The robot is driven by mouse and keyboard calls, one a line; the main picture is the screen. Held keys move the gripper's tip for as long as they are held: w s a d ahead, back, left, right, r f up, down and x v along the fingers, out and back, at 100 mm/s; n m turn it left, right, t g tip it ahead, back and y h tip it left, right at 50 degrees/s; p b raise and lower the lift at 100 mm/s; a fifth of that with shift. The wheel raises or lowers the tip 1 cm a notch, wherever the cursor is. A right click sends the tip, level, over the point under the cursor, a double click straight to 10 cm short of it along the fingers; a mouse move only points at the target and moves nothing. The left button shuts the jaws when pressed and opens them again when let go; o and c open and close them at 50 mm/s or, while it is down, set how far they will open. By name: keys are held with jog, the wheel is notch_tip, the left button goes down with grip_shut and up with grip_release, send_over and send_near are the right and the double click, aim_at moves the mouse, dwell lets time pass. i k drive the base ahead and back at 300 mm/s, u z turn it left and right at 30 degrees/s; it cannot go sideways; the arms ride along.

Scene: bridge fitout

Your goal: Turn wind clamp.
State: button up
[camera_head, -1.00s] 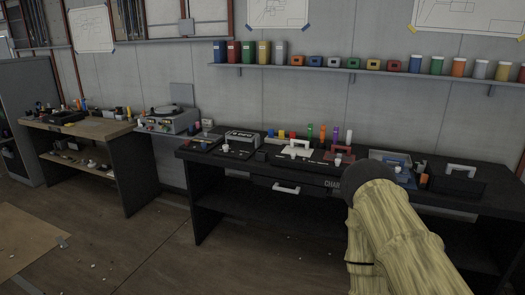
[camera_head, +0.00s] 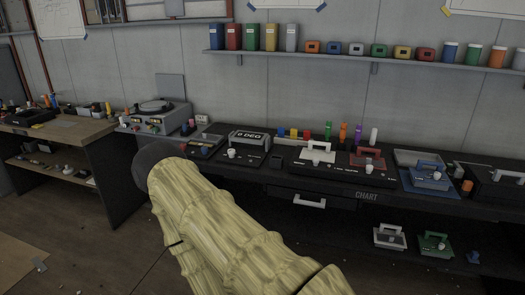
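No part that I can surely name as the wind clamp stands out; labels are mostly too small to read. Several small devices with white knobs sit on the black bench (camera_head: 290,186): a grey "0 DEG" box (camera_head: 249,137) with a knob (camera_head: 231,154) in front, a white-handled panel (camera_head: 318,153), a red-handled unit (camera_head: 367,157) and a blue unit (camera_head: 431,177). My yellow-sleeved arm crosses the lower middle, its dark rounded end in front of the bench's left end. My gripper's fingers do not show.
A turntable-like device (camera_head: 157,111) stands left of the black bench, and a wooden workbench (camera_head: 65,132) is farther left. A wall shelf (camera_head: 350,58) holds coloured canisters and boxes. A "CHART" drawer (camera_head: 310,203) sits under the benchtop. Handled units (camera_head: 389,237) rest on the lower shelf. Floor at lower left is mostly clear.

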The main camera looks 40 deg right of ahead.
aim_at(316, 160)
jog(key=z, duration=0.05)
jog(key=i, duration=1.05)
jog(key=z, duration=1.2)
jog(key=i, duration=0.7)
jog(key=z, duration=0.85)
